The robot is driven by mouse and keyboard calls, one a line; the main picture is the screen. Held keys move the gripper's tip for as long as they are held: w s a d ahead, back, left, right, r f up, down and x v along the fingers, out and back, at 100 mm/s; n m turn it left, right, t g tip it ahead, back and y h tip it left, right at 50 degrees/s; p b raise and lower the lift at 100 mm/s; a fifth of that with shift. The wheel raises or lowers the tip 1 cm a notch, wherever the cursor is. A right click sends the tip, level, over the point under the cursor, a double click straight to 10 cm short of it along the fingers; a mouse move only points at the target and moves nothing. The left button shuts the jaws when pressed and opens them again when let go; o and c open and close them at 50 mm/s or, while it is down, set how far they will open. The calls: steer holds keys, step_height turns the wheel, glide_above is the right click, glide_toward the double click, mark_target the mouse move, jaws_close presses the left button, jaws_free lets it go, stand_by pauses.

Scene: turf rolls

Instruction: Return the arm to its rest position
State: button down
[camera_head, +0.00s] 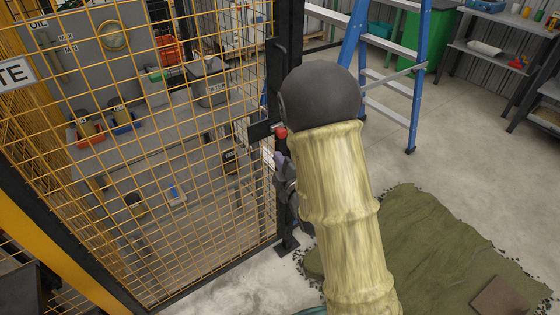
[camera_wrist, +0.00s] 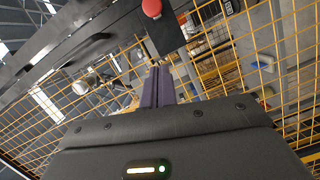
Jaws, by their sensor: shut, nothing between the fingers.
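My gripper (camera_wrist: 159,72) shows in the wrist view with its two dark purple fingers together and nothing between them. In the head view my gripper (camera_head: 278,158) is partly hidden behind my own arm, close to the yellow mesh gate (camera_head: 190,150) and its dark post (camera_head: 289,60). My arm, in a pale yellow sleeve with a dark rounded joint, is raised in the middle of the head view. A red knob (camera_head: 281,132) on the gate's latch box is just above the gripper; it also shows in the wrist view (camera_wrist: 152,8).
A blue stepladder (camera_head: 352,40) stands behind my arm, with a green bin (camera_head: 428,35) beyond it. A green tarp (camera_head: 430,235) lies on the floor at the lower right, with a brown slab (camera_head: 499,298) on it. The concrete floor (camera_head: 465,130) right of the ladder is clear.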

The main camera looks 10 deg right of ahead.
steer(key=s+d+f+m+g+h, duration=0.1)
steer(key=s+d+m+g+h, duration=0.15)
steer(key=s+m+g, duration=0.6)
steer(key=s+d+f+m+g+h, duration=0.15)
steer(key=s+d+m+g, duration=0.35)
steer(key=s+m, duration=0.5)
steer(key=w+a+p+v, duration=0.1)
steer(key=w+p+v, duration=0.1)
steer(key=p+v, duration=1.1)
steer(key=shift+w+r+n+g+p, duration=0.25)
steer(key=shift+r+n+g+p, duration=0.1)
steer(key=shift+r+p, duration=0.35)
steer(key=shift+a, duration=0.15)
